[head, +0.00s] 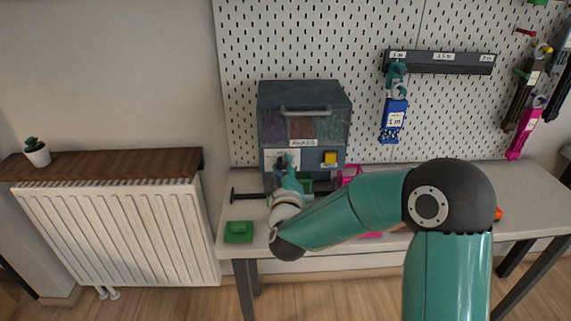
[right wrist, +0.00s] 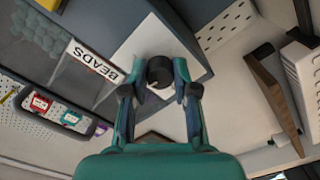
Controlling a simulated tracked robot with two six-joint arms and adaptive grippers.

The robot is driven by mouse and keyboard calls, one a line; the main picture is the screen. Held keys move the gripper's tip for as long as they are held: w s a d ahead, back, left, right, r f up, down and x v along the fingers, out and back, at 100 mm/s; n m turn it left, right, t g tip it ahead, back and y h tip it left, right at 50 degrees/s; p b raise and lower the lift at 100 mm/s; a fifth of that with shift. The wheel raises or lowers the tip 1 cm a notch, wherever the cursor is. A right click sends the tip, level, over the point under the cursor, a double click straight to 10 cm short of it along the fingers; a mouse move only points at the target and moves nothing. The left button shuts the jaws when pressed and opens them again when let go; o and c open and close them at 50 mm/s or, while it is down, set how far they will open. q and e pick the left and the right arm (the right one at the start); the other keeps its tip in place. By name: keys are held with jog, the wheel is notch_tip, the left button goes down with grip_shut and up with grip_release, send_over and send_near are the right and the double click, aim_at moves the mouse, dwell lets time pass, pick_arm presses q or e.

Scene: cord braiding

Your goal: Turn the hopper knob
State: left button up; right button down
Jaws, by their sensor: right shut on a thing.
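The bead hopper (head: 303,118) is a dark grey box with a handle, a window of coloured beads and a BEADS label, standing on the table against the pegboard. In the right wrist view, its dark round knob (right wrist: 160,70) sits on a white plate (right wrist: 135,50). My right gripper (right wrist: 160,88) is shut on the knob, one finger on each side. In the head view, my right gripper (head: 286,170) is at the hopper's lower left front and largely hides the knob. My left gripper is not in view.
A yellow button (head: 329,157) is on the hopper front, right of my gripper. A green tray (head: 238,232) lies at the table's front left. A pink item (head: 350,172) is partly behind my arm.

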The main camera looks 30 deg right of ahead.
jog(key=shift+f+n, duration=0.15)
jog(key=shift+n, duration=0.55)
jog(key=shift+a+f, duration=0.1)
jog(key=c, duration=1.1)
grip_release()
jog(key=shift+s, duration=0.1)
jog(key=shift+o, duration=1.1)
jog(key=shift+s+r, duration=0.1)
jog(key=shift+r, duration=0.1)
jog(key=v, duration=0.7)
jog(key=shift+s+a+f, duration=0.1)
jog(key=shift+f, duration=0.05)
